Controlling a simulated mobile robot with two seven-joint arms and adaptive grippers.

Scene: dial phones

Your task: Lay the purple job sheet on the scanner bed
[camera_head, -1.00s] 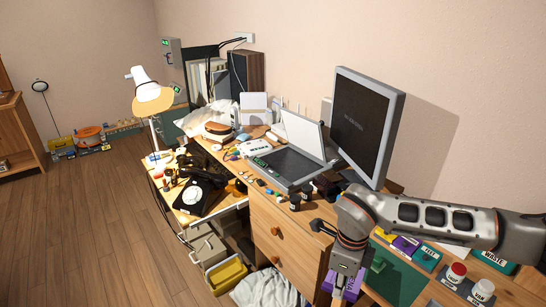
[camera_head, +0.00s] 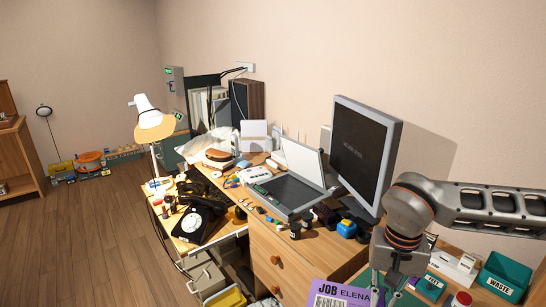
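The purple job sheet (camera_head: 340,294), marked JOB ELENA with a barcode, shows at the bottom edge of the head view, cut off below. My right gripper (camera_head: 390,288) is at the sheet's right edge and appears to hold it there; the fingertips are partly hidden. My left gripper is not in view.
A black dial phone (camera_head: 203,217) and lamp (camera_head: 153,122) stand left. A green WASTE bin (camera_head: 503,276) is at the right.

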